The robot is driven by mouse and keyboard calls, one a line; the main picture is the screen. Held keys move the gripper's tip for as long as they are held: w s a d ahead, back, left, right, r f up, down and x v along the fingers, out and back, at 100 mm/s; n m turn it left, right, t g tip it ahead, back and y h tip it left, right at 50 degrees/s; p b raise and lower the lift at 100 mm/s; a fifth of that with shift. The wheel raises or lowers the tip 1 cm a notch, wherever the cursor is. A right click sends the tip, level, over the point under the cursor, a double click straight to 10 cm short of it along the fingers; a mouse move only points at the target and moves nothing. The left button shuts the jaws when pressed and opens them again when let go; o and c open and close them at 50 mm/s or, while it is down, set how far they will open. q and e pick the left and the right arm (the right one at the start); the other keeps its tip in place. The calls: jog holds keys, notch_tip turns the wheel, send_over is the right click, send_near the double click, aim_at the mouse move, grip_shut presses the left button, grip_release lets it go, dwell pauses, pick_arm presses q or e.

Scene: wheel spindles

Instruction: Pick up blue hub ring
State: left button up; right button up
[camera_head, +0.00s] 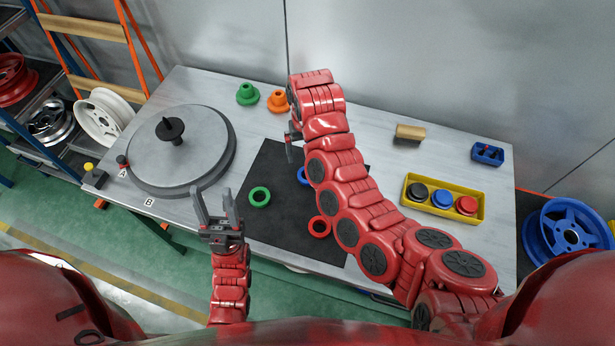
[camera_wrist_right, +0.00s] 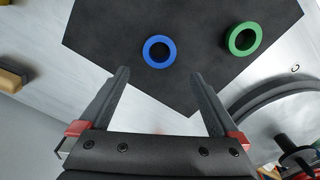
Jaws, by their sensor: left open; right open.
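The blue hub ring (camera_head: 303,176) lies on the black mat (camera_head: 285,222), mostly hidden behind my right arm in the head view. In the right wrist view the whole blue ring (camera_wrist_right: 159,51) shows flat on the mat, ahead of and between my right fingers. My right gripper (camera_wrist_right: 160,85) is open and empty, apart from the ring. In the head view the right gripper (camera_head: 293,140) is seen partly, above the mat's far edge. My left gripper (camera_head: 216,208) is open and empty, left of the mat near the table's front edge.
A green ring (camera_head: 260,196) and a red ring (camera_head: 319,226) lie on the mat. A large grey turntable (camera_head: 180,150) stands at left. Green (camera_head: 247,94) and orange (camera_head: 279,101) flanged parts stand behind. A yellow tray (camera_head: 478,219) with colored caps and a wooden block (camera_head: 409,134) are at right.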

notch_tip(320, 180, down, 5)
jog(key=shift+r+p, duration=0.1)
jog(key=shift+p, duration=0.25)
jog(key=shift+f+p, duration=0.6)
jog(key=shift+p, duration=0.05)
notch_tip(320, 180, down, 3)
jog(key=shift+p, duration=0.55)
jog(key=shift+f, duration=0.7)
jog(key=c, duration=1.2)
jog(key=shift+w+r, duration=0.1)
jog(key=shift+r, duration=0.1)
